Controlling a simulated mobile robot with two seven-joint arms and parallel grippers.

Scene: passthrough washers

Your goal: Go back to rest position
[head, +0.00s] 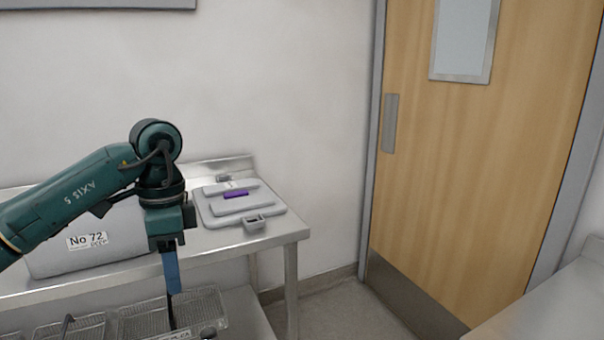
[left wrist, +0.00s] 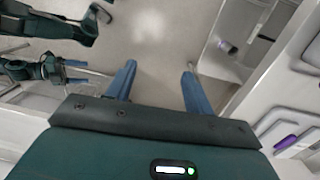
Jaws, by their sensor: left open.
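My left gripper (head: 171,288) hangs fingers down in front of the steel table (head: 275,236) in the head view, above the wire baskets. In the left wrist view its two blue fingers (left wrist: 158,72) stand apart with nothing between them, so it is open and empty. Bare floor shows beyond the fingers there. The left arm is bent, with its elbow near the table's left part. In the left wrist view, a teal arm with a small blue-fingered gripper (left wrist: 72,72) shows at the left, apparently my right; its opening is too small to judge.
A grey tray (head: 278,207) with a purple item (head: 236,194) lies on the table. A grey box (head: 100,255) labelled No 72 stands left, partly behind my arm. Wire baskets (head: 205,300) sit below. A wooden door (head: 470,150) is at right. Floor between is clear.

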